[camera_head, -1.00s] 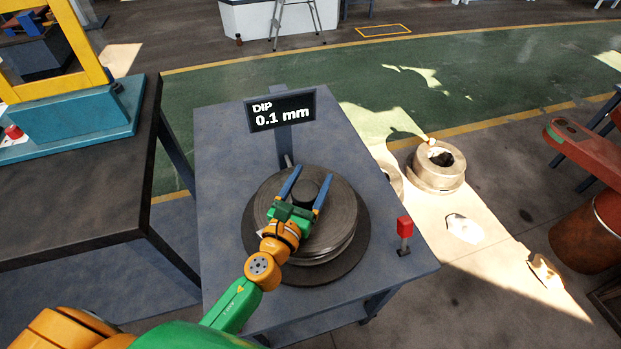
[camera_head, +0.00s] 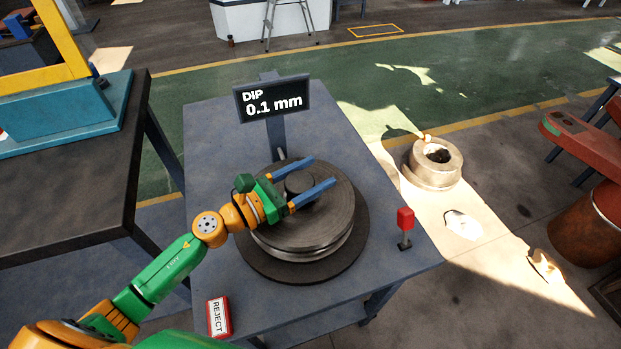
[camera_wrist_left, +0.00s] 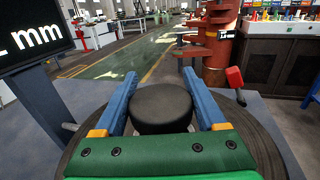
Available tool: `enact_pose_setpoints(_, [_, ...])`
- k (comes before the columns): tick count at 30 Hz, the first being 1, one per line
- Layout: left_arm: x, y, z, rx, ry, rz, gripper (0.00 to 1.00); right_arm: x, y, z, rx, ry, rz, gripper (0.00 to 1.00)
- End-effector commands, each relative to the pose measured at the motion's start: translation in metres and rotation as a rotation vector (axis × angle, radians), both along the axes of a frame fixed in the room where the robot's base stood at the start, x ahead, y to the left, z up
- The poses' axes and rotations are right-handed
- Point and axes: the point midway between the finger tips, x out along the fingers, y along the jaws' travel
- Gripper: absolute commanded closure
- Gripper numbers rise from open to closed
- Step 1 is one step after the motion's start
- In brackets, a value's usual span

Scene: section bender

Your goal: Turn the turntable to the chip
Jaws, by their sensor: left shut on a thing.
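The turntable (camera_head: 333,222) is a stack of grey round discs on a wider dark base plate, standing on a grey-blue table. A dark round hub (camera_head: 299,182) rises from its middle. My left gripper (camera_head: 318,173) lies over the turntable, its two blue fingers on either side of the hub and shut on it. The wrist view shows the hub (camera_wrist_left: 161,107) between the fingers. A sign (camera_head: 273,100) behind the turntable reads "DIP 0.1 mm". I cannot make out a chip. My right gripper is not in view.
A red-topped post (camera_head: 405,222) stands at the table's right edge. A red-and-white "REJECT" block (camera_head: 219,317) lies at the front left. A dark bench (camera_head: 75,185) stands to the left. A metal ring-shaped part (camera_head: 432,165) is beyond the table on the right.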

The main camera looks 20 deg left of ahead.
Motion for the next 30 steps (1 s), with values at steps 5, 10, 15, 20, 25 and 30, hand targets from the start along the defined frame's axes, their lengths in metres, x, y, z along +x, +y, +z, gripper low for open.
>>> enact_pose_setpoints(5, [-0.0006, -0.0008, -0.0012, 0.000, 0.000, -0.037, 1.00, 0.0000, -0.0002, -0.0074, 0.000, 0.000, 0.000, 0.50])
enact_pose_setpoints(10, [-0.0012, -0.0014, -0.0003, -0.001, 0.001, -0.050, 1.00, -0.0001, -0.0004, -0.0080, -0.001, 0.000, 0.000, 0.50])
enact_pose_setpoints(15, [-0.0012, -0.0014, 0.0001, -0.002, 0.001, -0.050, 1.00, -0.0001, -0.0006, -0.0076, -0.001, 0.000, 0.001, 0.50])
enact_pose_setpoints(20, [-0.0011, -0.0014, 0.0001, -0.002, 0.001, -0.050, 0.19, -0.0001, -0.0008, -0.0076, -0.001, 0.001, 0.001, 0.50])
enact_pose_setpoints(25, [-0.0010, -0.0014, 0.0001, -0.001, 0.001, -0.049, 0.00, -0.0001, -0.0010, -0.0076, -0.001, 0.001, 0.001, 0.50])
enact_pose_setpoints(30, [-0.0027, 0.0005, -0.0012, 0.000, 0.001, -0.049, 0.00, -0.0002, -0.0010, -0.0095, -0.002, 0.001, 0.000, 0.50])
